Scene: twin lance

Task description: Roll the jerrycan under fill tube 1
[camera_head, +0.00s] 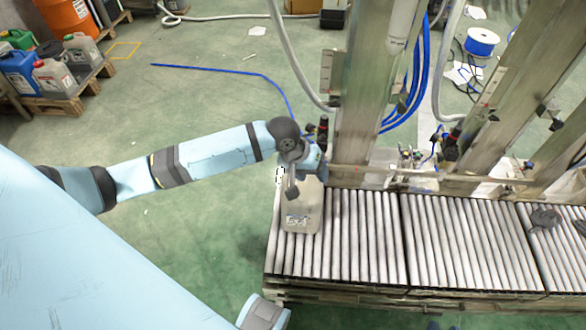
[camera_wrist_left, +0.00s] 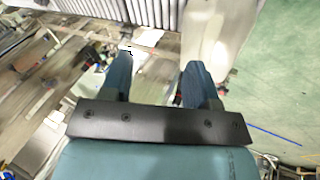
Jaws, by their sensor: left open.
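A pale grey-beige jerrycan (camera_head: 303,212) with a dark printed label stands on the left end of the roller conveyor (camera_head: 373,240). My left gripper (camera_head: 291,188) is at the jerrycan's far end, and my wrist partly hides the can's top. In the left wrist view the two blue fingers of this gripper (camera_wrist_left: 158,62) are apart with nothing between them. A pale surface, likely the jerrycan (camera_wrist_left: 216,32), shows beyond the right finger; contact cannot be told. I cannot tell which hose or tube is fill tube 1. My right gripper is not seen.
A metal column (camera_head: 362,100) stands behind the conveyor, right of my wrist, with a clear hose (camera_head: 292,55) and blue hoses (camera_head: 412,95) around it. Several canisters (camera_head: 52,78) stand on a pallet at far left. The rollers right of the jerrycan are clear up to a dark object (camera_head: 545,219).

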